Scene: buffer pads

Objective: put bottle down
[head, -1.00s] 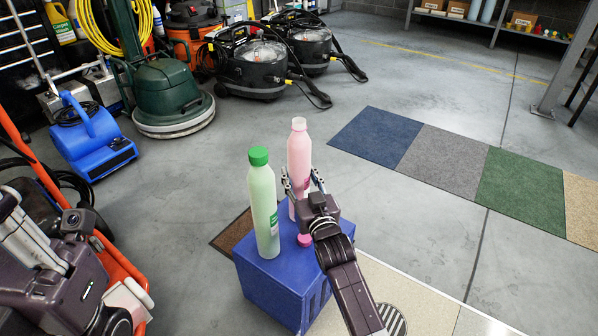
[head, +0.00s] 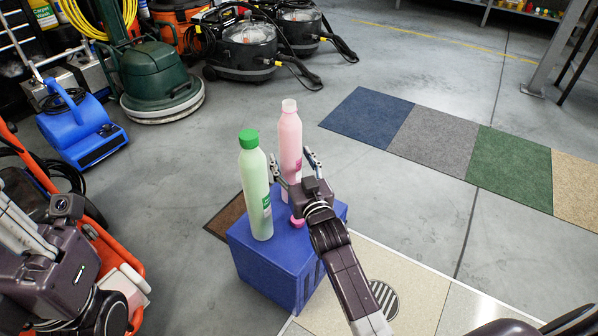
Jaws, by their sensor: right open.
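A pink bottle (head: 290,138) with an open, capless neck stands upright on a blue box (head: 268,270). Its lower part is partly hidden by my right gripper (head: 294,160). That gripper is open, with one finger on each side of the pink bottle and a visible gap on its right. A green bottle (head: 256,190) with a green cap stands upright on the box, just left of it. A small pink cap (head: 297,222) lies on the box by the gripper. My left gripper's fingers do not show.
A blue blower (head: 82,132), a green floor machine (head: 158,82) and black vacuums (head: 245,45) stand at the back left. Carpet squares (head: 430,140) lie flat on the right. The grey floor between is clear.

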